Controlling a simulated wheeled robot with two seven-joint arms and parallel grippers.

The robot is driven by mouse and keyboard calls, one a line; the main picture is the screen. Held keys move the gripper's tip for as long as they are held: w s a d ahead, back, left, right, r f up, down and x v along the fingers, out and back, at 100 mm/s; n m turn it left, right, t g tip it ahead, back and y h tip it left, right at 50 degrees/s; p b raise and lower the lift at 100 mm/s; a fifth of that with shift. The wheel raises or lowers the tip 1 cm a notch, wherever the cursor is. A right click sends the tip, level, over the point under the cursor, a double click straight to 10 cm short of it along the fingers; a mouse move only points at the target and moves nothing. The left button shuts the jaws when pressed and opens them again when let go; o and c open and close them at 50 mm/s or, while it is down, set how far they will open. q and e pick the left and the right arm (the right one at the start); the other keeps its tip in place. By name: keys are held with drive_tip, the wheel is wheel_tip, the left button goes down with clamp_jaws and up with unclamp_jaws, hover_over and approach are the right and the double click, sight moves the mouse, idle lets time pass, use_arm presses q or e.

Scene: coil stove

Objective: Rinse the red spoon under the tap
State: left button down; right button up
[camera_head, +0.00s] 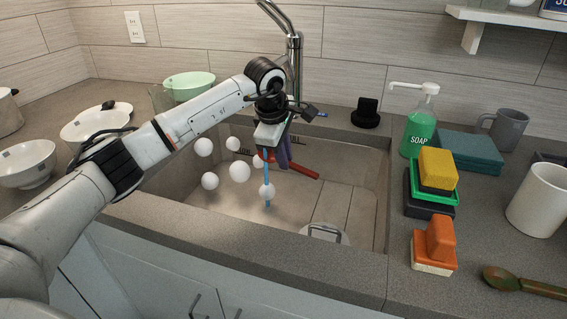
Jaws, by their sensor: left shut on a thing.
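The red spoon (303,171) shows as a red bar slanting across the sink basin (230,193), below the tap (294,50). My left gripper (284,155) is above the basin, pointing down, shut on the red spoon, and hides part of it. A thin blue vertical column (267,182), which looks like running water, drops beside the gripper and crosses the spoon's left end. The tap's spout end is out of view above. My right gripper is not in view.
Several white balls (239,171) show in the basin area. A soap bottle (419,126), sponges (437,166), a white mug (537,200), an orange-topped brush (435,244) and a brown spoon (515,281) are on the right counter. Bowls (28,162) stand at left.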

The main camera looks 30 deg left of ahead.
use_arm(q)
drive_tip(key=shift+s+a, duration=0.1)
drive_tip(key=shift+s, duration=0.05)
drive_tip(key=shift+w+d, duration=0.35)
drive_tip(key=shift+w, duration=0.2)
drive_tip(key=s+d+p, duration=0.1)
drive_tip(key=s+d, duration=0.3)
drive_tip(key=d, duration=0.2)
drive_tip(key=shift+d, duration=0.4)
idle(0.5)
drive_tip(key=shift+s+r, duration=0.1)
drive_tip(key=shift+s, duration=0.05)
idle(1.0)
drive_tip(key=s+d+r+p, duration=0.2)
drive_tip(key=d+r, duration=0.2)
drive_tip(key=shift+s+d+p, duration=0.15)
drive_tip(key=shift+s+p, duration=0.1)
drive_tip(key=shift+p, duration=0.15)
